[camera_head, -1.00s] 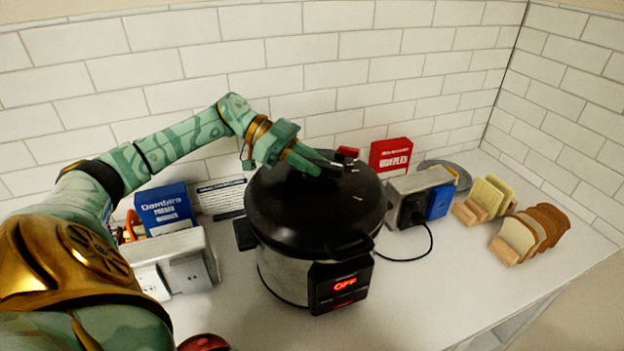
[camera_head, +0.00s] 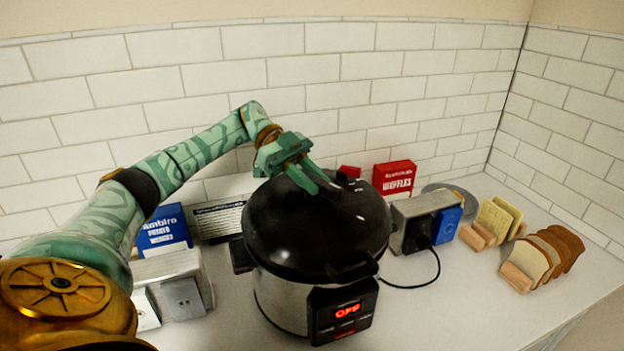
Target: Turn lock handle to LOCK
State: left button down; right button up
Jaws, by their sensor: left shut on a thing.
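The pressure cooker (camera_head: 284,297) stands on the white counter, with a steel body and a black lid (camera_head: 290,228) on top. Its front panel (camera_head: 345,311) shows a red lit "OFF". My left gripper (camera_head: 325,188) reaches over the lid from the left, with its fingers at the dark lid-top handle. It is shut on that handle, which is largely hidden by the fingers, and any lock marking is too small to read. My right gripper is not in view.
A blue box (camera_head: 163,231) and a grey outlet block (camera_head: 180,290) stand left of the cooker. Right of it are a red waffle box (camera_head: 394,178), another outlet block (camera_head: 412,224) with a plugged black cord, and bread slices in wooden racks (camera_head: 528,262). Tiled walls close the back and right.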

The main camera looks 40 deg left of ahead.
pick_arm(q)
jog(key=shift+f, duration=0.1)
jog(key=c, duration=1.2)
grip_release()
jog(key=shift+c, duration=0.2)
jog(key=shift+b+v, duration=0.55)
jog(key=shift+v, duration=3.2)
